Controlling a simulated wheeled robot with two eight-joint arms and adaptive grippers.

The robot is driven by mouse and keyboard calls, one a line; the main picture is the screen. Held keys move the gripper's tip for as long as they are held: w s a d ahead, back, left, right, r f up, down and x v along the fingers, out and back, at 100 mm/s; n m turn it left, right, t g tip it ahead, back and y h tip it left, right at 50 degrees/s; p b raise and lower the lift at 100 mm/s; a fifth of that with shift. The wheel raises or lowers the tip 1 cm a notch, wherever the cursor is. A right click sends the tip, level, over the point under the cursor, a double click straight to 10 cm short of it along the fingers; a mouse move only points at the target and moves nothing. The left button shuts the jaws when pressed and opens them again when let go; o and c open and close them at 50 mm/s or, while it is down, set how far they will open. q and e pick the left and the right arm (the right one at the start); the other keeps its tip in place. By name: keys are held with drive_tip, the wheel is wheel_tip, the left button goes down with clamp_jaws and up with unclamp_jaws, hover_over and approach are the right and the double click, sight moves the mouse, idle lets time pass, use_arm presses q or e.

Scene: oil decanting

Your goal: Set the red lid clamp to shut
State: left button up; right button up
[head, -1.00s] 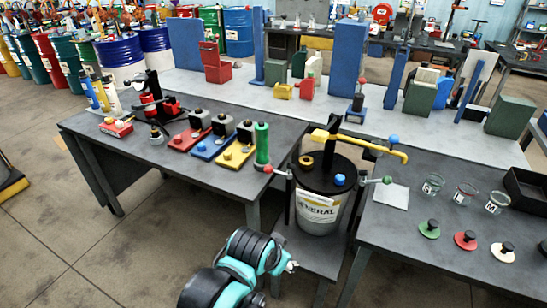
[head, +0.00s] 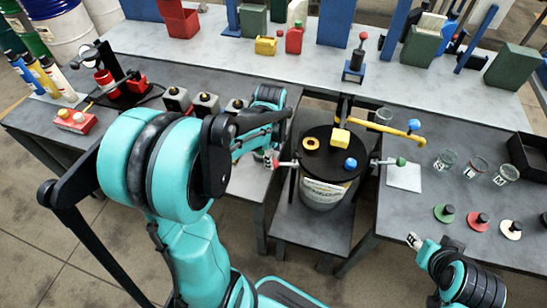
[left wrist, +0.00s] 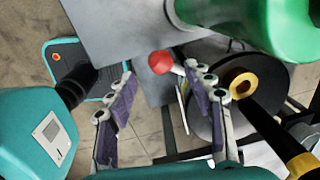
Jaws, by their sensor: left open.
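The drum (head: 322,195) stands upright in the gap between two tables, with a black lid (head: 325,165). The red-knobbed lid clamp (head: 276,163) sticks out from the lid's left side; its red ball (left wrist: 161,62) shows clearly in the left wrist view. My left gripper (head: 268,158) is at this knob, partly hidden by its own wrist in the head view. In the left wrist view my left gripper (left wrist: 162,80) is open, with the red ball just beyond and between its fingertips. My right gripper (head: 414,240) is low at the right, away from the drum; its fingers are too small to judge.
A green cylinder (left wrist: 255,25) is close to the left fingers. A green-knobbed clamp (head: 399,161) is on the right side. Glass beakers (head: 475,168) and coloured discs (head: 474,220) stand on the right table.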

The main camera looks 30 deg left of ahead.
use_arm(q)
drive_tip(key=f, duration=0.2)
drive_tip(key=f+b, duration=0.1)
drive_tip(key=f, duration=0.1)
drive_tip(key=shift+w+a, duration=0.1)
drive_tip(key=shift+w, duration=0.15)
drive_tip(key=shift+f, duration=0.3)
clamp_jaws()
drive_tip(key=shift+r, duration=0.1)
